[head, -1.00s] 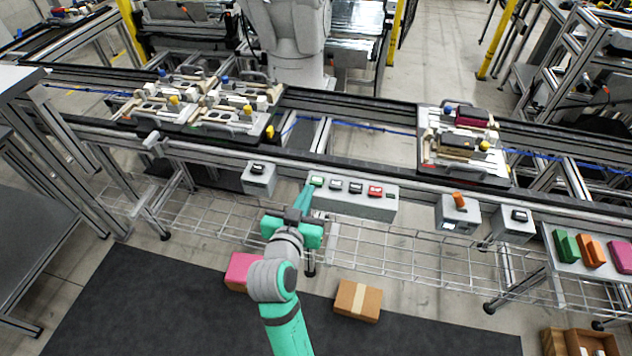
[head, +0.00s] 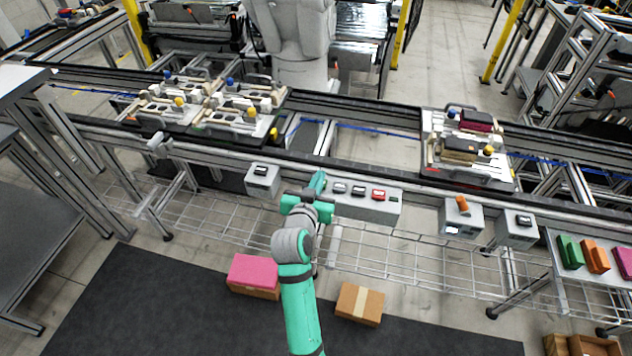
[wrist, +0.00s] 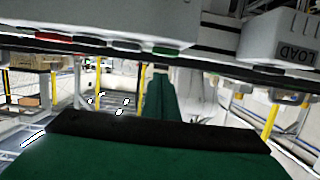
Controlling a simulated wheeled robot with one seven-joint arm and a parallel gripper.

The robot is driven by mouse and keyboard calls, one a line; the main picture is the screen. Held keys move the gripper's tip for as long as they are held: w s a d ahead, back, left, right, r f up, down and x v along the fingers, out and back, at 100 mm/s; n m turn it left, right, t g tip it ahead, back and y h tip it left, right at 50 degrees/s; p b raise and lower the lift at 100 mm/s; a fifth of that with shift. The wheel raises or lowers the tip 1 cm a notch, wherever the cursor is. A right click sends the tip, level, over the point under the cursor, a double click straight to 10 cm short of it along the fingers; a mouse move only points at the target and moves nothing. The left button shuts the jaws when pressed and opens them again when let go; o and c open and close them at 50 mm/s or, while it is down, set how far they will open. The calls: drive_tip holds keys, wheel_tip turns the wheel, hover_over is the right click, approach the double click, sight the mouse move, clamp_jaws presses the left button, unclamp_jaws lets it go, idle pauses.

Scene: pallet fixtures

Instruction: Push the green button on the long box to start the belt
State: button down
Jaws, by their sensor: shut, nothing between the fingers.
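The long grey box (head: 370,209) is fixed to the front of the conveyor rail, with a row of buttons on its face. Two dark buttons and a red button (head: 378,194) show in the head view. The green button is hidden there behind my gripper (head: 319,180), whose fingers are together and empty at the box's left end. In the wrist view, which looks upside down, the green button (wrist: 166,51) shows at the end of the row, close to the tip of my shut fingers (wrist: 160,76). I cannot tell whether they touch.
A small grey box (head: 262,181) with a dark button is left of the long box. Another with an orange switch (head: 462,204) stands right. Pallets with fixtures (head: 466,150) sit on the belt above. A wire tray (head: 400,250) runs below the boxes.

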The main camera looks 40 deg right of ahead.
drive_tip(key=shift+f, duration=1.15)
drive_tip(key=shift+s+f, duration=0.1)
drive_tip(key=shift+f, duration=1.05)
wheel_tip(320, 180, up, 5)
drive_tip(key=shift+f, duration=0.15)
drive_tip(key=v, duration=1)
drive_tip(key=shift+r, duration=0.4)
